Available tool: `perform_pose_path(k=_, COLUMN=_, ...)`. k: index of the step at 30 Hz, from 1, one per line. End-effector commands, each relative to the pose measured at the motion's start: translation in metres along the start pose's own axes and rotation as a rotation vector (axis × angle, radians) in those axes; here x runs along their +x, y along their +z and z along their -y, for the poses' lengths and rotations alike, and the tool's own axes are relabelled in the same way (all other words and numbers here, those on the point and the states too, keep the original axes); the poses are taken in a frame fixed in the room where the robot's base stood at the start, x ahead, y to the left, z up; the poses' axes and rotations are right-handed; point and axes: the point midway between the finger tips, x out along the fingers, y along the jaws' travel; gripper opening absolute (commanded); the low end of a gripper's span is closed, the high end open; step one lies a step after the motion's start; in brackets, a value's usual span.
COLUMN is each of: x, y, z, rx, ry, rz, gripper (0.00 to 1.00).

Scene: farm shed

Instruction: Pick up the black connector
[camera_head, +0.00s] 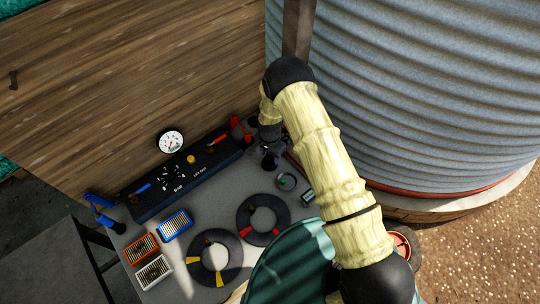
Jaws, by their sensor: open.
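My yellow-and-black arm reaches up from the lower right and bends down at its far end. My gripper (269,150) is small and dark there, above the far right part of the grey bench; it is open. A small black piece, which may be the black connector (268,163), shows on the bench just under the gripper. It is too small and dark to be sure of its shape, and I cannot tell if the fingers touch it.
A black control panel (160,205) with a gauge (171,142) lies along the wooden wall. Two dark rings (246,222), a blue-framed filter (175,226), an orange one (141,250) and a white one (153,272) cover the bench front. A corrugated tank (420,90) stands at right.

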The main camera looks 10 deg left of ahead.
Motion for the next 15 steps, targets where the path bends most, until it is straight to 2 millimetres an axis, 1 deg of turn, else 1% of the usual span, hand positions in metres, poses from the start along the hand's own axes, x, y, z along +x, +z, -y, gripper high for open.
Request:
perform_pose_path(k=14, x=0.0004, y=0.0000, z=-0.0001, rx=0.000, ry=0.000, rz=0.000, gripper=0.49)
perform_pose_path(k=15, x=0.0004, y=0.0000, z=-0.0001, rx=0.000, ry=0.000, rz=0.000, gripper=0.47)
